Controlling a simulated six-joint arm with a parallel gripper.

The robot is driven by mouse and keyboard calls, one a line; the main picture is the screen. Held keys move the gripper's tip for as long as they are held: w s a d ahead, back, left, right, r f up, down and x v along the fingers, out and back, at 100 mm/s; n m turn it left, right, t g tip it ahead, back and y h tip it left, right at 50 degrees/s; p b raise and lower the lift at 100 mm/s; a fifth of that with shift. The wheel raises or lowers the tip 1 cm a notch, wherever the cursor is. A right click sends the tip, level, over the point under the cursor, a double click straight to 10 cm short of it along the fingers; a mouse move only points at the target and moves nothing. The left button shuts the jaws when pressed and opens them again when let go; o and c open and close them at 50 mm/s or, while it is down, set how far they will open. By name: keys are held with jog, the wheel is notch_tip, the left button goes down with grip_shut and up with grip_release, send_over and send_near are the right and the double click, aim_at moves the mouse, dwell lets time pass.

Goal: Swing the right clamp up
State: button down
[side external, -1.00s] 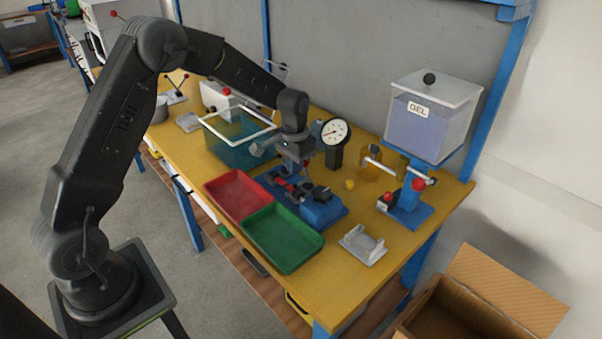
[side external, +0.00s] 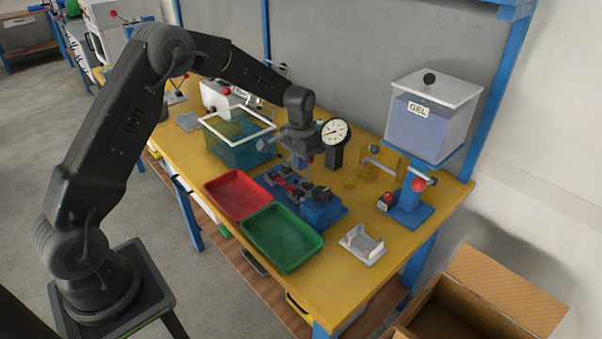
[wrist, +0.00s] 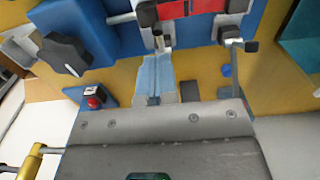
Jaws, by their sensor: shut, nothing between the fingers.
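The blue clamping fixture (side external: 322,212) stands on the yellow bench, with red and black parts on top. In the wrist view the fixture (wrist: 110,40) fills the upper left, with a black knob (wrist: 65,55) on it. A red part (wrist: 190,8) lies at the top edge between dark end pieces. A grey lever with a black tip (wrist: 250,46) shows to its right; I cannot tell for sure which clamp it belongs to or its position. My gripper (side external: 302,166) is above the fixture's back side.
A red tray (side external: 211,186) and a green tray (side external: 250,250) lie in front of the fixture. A dial gauge (side external: 335,132) stands close behind my gripper. A teal bin (side external: 222,148) is to the left.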

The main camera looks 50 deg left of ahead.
jog(key=shift+w+f, duration=0.1)
jog(key=shift+w, duration=0.55)
jog(key=shift+w+f, duration=0.3)
jog(key=shift+w, duration=0.3)
jog(key=shift+s, duration=0.15)
dwell(0.4)
jog(key=shift+s, duration=0.55)
notch_tip(320, 180, up, 7)
dwell(0.3)
